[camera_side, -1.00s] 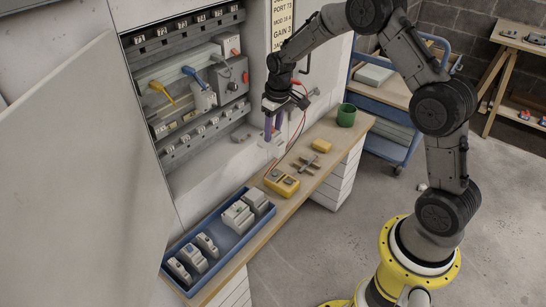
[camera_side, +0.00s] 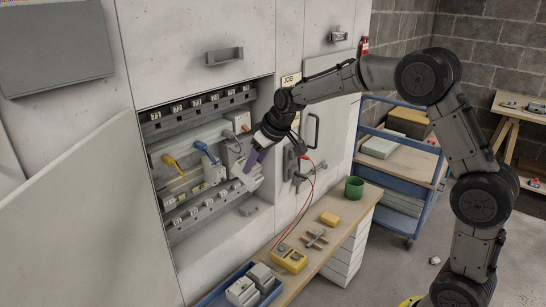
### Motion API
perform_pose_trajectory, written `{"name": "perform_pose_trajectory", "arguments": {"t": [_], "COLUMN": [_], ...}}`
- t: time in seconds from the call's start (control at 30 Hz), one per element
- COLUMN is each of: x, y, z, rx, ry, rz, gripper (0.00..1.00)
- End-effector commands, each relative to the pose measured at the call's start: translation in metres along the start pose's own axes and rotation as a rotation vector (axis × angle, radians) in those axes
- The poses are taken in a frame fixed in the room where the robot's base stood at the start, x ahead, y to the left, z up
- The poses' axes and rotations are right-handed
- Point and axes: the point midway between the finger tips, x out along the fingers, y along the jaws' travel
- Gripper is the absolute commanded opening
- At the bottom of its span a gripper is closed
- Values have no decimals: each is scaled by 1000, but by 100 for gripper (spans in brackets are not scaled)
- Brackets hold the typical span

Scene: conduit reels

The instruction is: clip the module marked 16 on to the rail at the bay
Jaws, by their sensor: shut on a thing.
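My gripper (camera_side: 258,154), with purple fingers, is shut on a pale module (camera_side: 247,175) at the right side of the open cabinet recess. The module is tilted, and its marking cannot be read here. The metal rail (camera_side: 187,141) runs across the recess, with a blue-handled and a yellow-handled part and grey devices on it. The held module is in front of the lower right part of the recess; I cannot tell whether it touches anything. Number tags (camera_side: 195,103) line the upper strip; which bay is the one named cannot be told.
A blue tray (camera_side: 212,298) with grey modules stands on the bench (camera_side: 345,228), cut off by the frame. Red leads (camera_side: 309,200) hang near the arm. An open door panel (camera_side: 95,215) is at left.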

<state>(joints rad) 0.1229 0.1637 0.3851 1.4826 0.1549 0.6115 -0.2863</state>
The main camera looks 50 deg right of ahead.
Motion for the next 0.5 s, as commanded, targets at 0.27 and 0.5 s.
{"name": "perform_pose_trajectory", "arguments": {"t": [0.27,0.5], "x": [25,28], "y": [-48,-66], "z": [-17,-25], "rx": [-21,-19], "ry": [233,354], "rz": [-15,-15], "gripper": [0,0]}}
